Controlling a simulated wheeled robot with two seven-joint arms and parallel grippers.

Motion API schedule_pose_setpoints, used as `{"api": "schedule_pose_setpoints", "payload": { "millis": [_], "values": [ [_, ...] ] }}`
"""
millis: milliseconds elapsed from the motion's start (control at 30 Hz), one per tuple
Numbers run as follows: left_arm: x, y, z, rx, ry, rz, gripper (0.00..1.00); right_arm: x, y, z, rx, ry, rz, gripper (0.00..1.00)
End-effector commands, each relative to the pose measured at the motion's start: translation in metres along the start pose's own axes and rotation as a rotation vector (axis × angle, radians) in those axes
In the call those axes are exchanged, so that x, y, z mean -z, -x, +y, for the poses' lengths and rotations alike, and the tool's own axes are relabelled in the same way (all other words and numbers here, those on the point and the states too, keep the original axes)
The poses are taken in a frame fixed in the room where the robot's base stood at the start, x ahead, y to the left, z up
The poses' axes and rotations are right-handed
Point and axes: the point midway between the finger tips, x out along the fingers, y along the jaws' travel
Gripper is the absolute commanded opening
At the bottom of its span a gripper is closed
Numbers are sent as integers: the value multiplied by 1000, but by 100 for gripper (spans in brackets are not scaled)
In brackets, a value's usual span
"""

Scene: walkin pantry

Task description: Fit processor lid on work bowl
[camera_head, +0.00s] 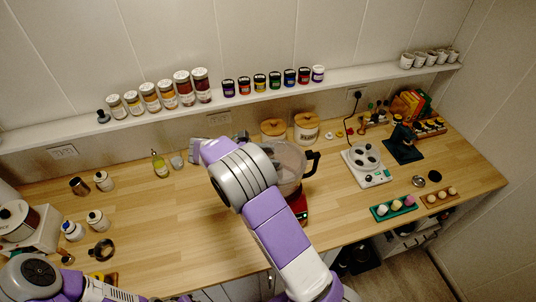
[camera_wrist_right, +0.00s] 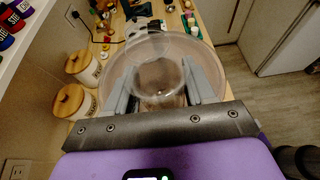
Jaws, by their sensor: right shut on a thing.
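The clear work bowl (camera_head: 292,165) stands on a red base (camera_head: 300,207) near the middle of the counter, with a black handle on its right; my right arm covers its left part. My right gripper (camera_wrist_right: 155,78) is shut on a clear round piece (camera_wrist_right: 160,76), which looks like the processor lid, held between the fingers. A wide clear rim (camera_wrist_right: 214,74) spreads around and beyond the fingers in the right wrist view. I cannot tell whether lid and bowl touch, since both are transparent and overlap. My left arm enters at the lower left; its gripper is out of view.
Two wood-lidded canisters (camera_head: 306,127) stand close behind the bowl. A white scale-like device (camera_head: 366,165) and a green tray (camera_head: 394,208) are to the right. Spice jars line the back shelf (camera_head: 250,98).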

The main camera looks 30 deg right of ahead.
Motion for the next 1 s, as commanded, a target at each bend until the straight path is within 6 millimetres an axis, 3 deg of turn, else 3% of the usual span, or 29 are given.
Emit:
{"api": "schedule_pose_setpoints", "payload": {
  "millis": [67, 100, 267, 633, 1000],
  "values": [
    [0, -1, 0, 0, 0, 0, 0, 2, -1, 0, 0, 0, -1, 14],
    [0, -1, 0, 0, 0, 0, 0, 2, -1, 0, 0, 0, -1, 58],
    [0, 0, 0, 0, 0, 0, 0, 1, -1, 0, 0, 0, -1, 83],
    [0, -2, -1, 0, 0, 0, 0, 2, 6, 0, -1, 0, 1, 83],
    [0, -9, -4, 0, 0, 0, 0, 3, 63, 0, -3, -1, 1, 83]
  ]
}}
